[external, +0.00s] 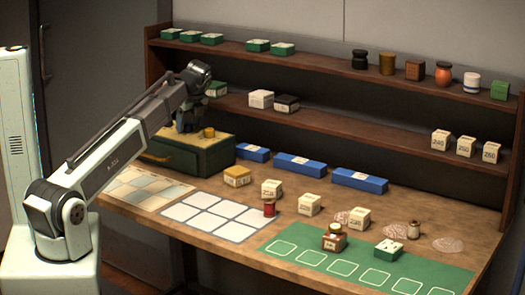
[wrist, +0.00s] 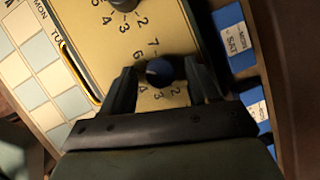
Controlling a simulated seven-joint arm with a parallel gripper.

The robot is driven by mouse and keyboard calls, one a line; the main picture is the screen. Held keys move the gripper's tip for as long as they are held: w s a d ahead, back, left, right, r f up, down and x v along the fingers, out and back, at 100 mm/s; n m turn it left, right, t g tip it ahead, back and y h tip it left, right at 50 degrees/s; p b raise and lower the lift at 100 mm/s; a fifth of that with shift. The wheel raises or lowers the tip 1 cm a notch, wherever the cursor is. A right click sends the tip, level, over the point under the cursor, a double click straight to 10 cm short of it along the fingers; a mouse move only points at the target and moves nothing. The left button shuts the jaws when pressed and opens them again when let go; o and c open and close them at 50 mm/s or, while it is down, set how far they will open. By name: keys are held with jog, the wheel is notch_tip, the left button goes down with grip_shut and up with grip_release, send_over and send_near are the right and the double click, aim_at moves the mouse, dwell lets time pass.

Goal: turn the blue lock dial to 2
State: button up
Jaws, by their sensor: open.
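The blue lock dial (wrist: 158,70) is a round dark knob with a blue top on the yellow panel (wrist: 185,50) of the lock box. Printed numbers ring it; 7, 6, 4, 3 and 2 are readable. I cannot tell which number it points to. A second, dark dial (wrist: 124,4) is cut off at the top edge. My gripper (wrist: 160,86) is open, with one finger on each side of the blue dial; contact cannot be made out.
Blue boxes (wrist: 231,38) lie close to the right of the lock box in the wrist view. A pale grid mat (wrist: 32,50) with day names lies to its left. In the external view shelves (external: 330,122) rise behind the box, and a yellow box (external: 237,176) sits nearby.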

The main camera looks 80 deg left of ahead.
jog(key=shift+s+m, duration=0.1)
jog(key=shift+m, duration=0.4)
jog(key=v, duration=1.4)
jog(key=w+d+m+t, duration=0.1)
jog(key=w+d+t, duration=0.2)
jog(key=w+d, duration=0.3)
jog(key=w+d+m+t, duration=0.2)
jog(key=w+d, duration=0.5)
jog(key=w, duration=0.9)
jog(key=shift+t+y, duration=0.4)
jog(key=shift+t, duration=0.4)
jog(key=shift+s+f, duration=0.1)
jog(key=shift+s, duration=0.05)
jog(key=s+a+n+g+h, duration=0.1)
jog(key=s+a+n+g, duration=0.25)
jog(key=s+a, duration=0.5)
jog(key=s+a+n+g, duration=0.3)
jog(key=s+a+g, duration=0.15)
jog(key=s, duration=0.75)
jog(key=shift+t, duration=0.3)
jog(key=x, duration=1.4)
jog(key=shift+s+a, duration=0.1)
jog(key=shift+a, duration=0.15)
